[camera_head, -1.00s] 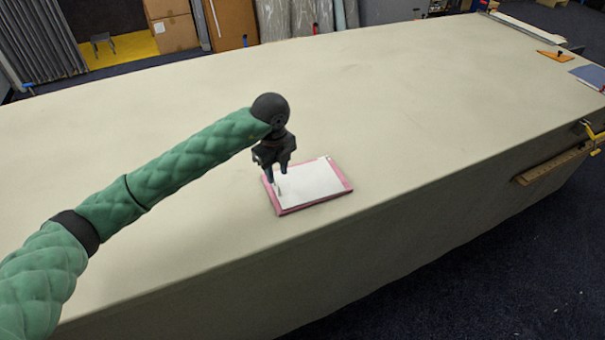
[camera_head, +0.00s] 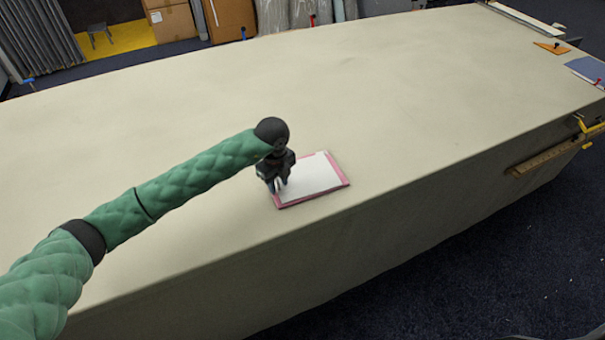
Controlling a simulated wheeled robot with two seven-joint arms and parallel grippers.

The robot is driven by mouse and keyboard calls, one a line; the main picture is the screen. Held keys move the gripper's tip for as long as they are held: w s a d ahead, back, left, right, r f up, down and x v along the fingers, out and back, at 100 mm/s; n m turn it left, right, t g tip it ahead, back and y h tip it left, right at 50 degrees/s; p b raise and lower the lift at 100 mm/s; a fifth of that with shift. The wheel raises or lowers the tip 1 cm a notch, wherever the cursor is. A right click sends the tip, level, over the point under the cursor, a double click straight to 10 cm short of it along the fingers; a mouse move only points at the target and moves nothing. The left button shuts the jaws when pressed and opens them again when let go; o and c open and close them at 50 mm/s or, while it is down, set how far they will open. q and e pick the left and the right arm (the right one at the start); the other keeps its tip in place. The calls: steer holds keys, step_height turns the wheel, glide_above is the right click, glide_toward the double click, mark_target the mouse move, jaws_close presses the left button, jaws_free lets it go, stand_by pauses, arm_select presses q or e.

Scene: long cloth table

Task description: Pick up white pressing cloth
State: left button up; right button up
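The white pressing cloth (camera_head: 313,175) lies flat on a pink pad (camera_head: 318,195) near the front edge of the long table. A pink border shows around it. My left gripper (camera_head: 276,188) points down at the left end of the cloth, with its fingertips at or just over the cloth's left edge. The fingers look close together, and I cannot tell whether the cloth is between them. The gripper covers the left edge of the cloth and pad. My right gripper is not in view.
The table's cloth top (camera_head: 400,90) is clear around the pad. At the far right are an orange item (camera_head: 552,48), a blue sheet (camera_head: 588,69) and a wooden ruler (camera_head: 545,160) at the table's side. Cardboard boxes (camera_head: 172,22) stand beyond the table.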

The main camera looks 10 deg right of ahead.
arm_select(q)
steer(key=shift+s, duration=0.1)
steer(key=shift+f, duration=0.1)
steer(key=c, duration=0.7)
jaws_close()
